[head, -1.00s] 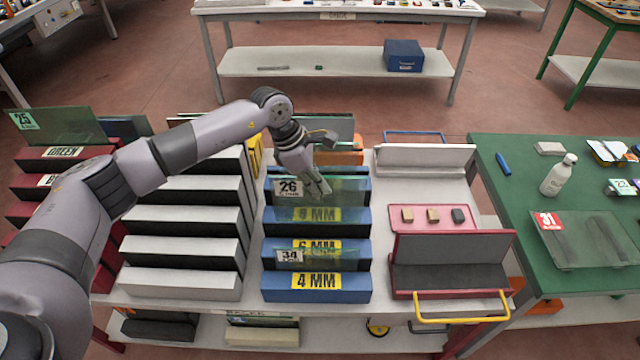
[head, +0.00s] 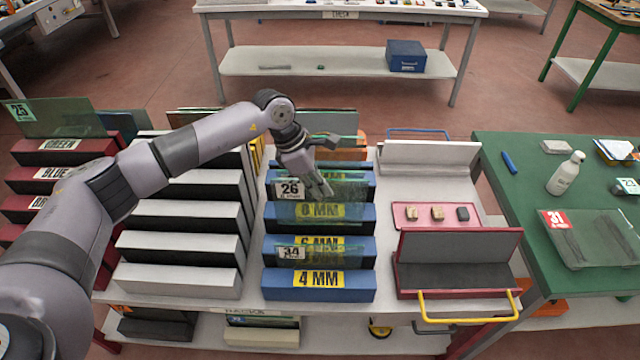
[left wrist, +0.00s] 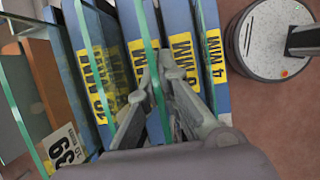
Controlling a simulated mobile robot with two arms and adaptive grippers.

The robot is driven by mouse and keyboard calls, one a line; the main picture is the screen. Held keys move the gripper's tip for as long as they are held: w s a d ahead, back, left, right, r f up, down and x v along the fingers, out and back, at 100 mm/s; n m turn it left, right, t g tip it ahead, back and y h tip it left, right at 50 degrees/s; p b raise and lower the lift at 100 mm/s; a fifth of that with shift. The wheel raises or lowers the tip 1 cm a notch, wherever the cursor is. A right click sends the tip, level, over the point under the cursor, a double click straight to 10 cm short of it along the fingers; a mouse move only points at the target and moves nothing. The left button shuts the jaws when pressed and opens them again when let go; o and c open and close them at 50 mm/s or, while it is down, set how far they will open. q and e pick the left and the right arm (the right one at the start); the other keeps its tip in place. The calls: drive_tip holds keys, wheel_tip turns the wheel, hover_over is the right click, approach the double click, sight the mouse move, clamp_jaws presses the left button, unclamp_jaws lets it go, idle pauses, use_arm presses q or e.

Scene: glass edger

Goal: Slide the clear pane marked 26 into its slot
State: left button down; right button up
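The clear pane marked 26 (head: 345,190) stands upright among the blue rack bars, its white label at its upper left. The yellow 8 MM label (head: 320,210) shows just below it, tinted by glass. My left gripper (head: 322,187) is at the pane's upper edge and shut on it. In the left wrist view the fingers (left wrist: 155,75) lie on either side of a green glass edge. The pane's lower edge is hidden. A pane marked 34 (head: 325,250) stands behind the 4 MM bar (head: 319,281). My right gripper is out of view.
White bars (head: 180,245) stand to the left, then red bars with a pane marked 25 (head: 55,118). To the right are a pink tray (head: 455,224) and a red-edged holder with a yellow handle (head: 465,308). A green table (head: 510,190) carries a bottle and a pane marked 31.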

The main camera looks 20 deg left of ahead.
sight(320, 214)
use_arm(q)
wheel_tip(320, 214, down, 8)
drive_tip(key=b, duration=0.6)
drive_tip(key=shift+r, duration=0.2)
drive_tip(key=shift+f+b, duration=0.7)
drive_tip(key=shift+b, duration=0.1)
drive_tip(key=shift+f+b, duration=0.4)
drive_tip(key=c, duration=1.7)
unclamp_jaws()
drive_tip(key=shift+s+f, duration=0.1)
drive_tip(key=shift+f, duration=0.05)
